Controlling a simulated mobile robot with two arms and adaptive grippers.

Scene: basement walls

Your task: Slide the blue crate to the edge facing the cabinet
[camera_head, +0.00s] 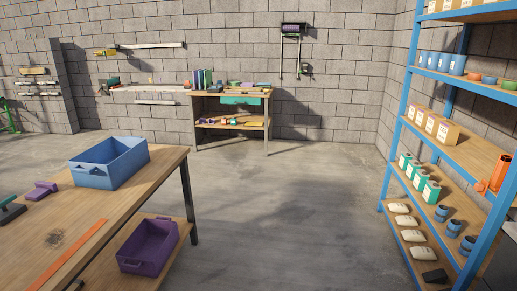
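The blue crate (108,165) is an open box with cut-out handles. It stands upright on the wooden workbench top (140,188), at its far right part, close to the far edge and the right edge. Its inside looks empty from here. Neither of my grippers is in the head view, so nothing of mine touches the crate in this frame. Which piece of furniture is the cabinet is not clear; a wooden workbench with shelves (232,97) stands against the far wall, and a blue-framed shelf rack (398,150) stands at the right.
On the bench lie a purple tool (42,190), a green-and-black tool (10,211) and an orange strip (68,254). A purple crate (148,245) sits on the bench's lower shelf. The grey floor (290,205) between bench and rack is clear.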

